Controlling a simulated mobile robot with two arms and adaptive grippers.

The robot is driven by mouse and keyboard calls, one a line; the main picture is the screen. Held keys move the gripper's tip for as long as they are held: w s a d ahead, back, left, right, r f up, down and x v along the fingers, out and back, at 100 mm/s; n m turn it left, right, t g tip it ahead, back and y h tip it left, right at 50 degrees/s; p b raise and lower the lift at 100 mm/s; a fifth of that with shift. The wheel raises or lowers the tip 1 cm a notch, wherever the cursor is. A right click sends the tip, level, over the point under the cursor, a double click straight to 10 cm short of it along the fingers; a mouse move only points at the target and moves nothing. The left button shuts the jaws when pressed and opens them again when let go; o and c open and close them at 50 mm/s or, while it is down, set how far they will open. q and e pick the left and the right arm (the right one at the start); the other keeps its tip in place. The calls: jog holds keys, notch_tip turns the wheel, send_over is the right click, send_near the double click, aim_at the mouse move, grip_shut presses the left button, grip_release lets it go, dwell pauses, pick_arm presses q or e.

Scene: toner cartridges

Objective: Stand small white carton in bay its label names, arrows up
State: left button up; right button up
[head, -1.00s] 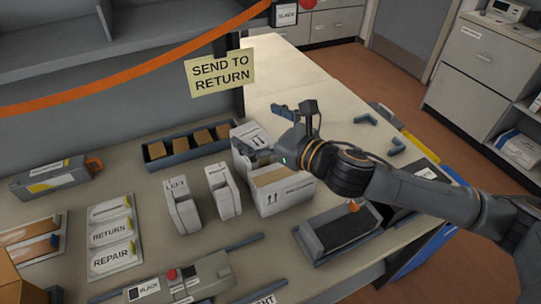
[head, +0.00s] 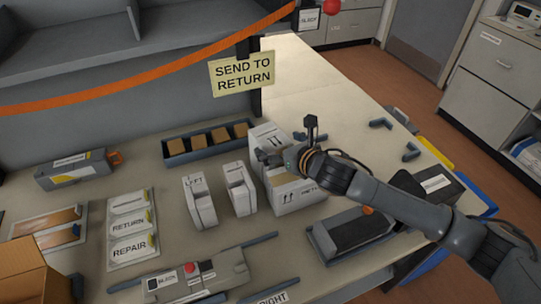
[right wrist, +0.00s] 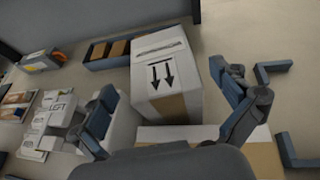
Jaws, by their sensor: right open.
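A white carton (head: 268,136) with two printed arrows stands on the bench behind a larger white carton (head: 312,190). In the right wrist view the white carton (right wrist: 180,55) has a brown band, and its arrows point toward the picture's bottom. My right gripper (head: 272,154) is open at this carton; in the wrist view its fingers (right wrist: 171,84) lie on either side of it, contact unclear. The carton's destination name is not readable. A hanging sign (head: 243,74) reads SEND TO RETURN. Cards marked RETURN (head: 128,222) and REPAIR (head: 130,248) lie at left. My left gripper is not in view.
Two white upright pieces, one marked LEFT (head: 200,203) and another (head: 239,190), stand left of the larger carton. A blue tray with brown blocks (head: 170,146) lies behind. A dark tray (head: 323,243) is at front right. Bench beyond the cartons is largely clear.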

aim_at(274, 140)
jog(key=x, duration=0.3)
jog(key=shift+w+p, duration=0.3)
jog(key=shift+p, duration=0.05)
jog(key=shift+w+a+f, duration=0.25)
jog(key=shift+w+a, duration=0.05)
jog(key=shift+w, duration=0.05)
jog(key=c, duration=1.9)
jog(key=shift+o, duration=0.2)
jog(key=shift+r, duration=0.1)
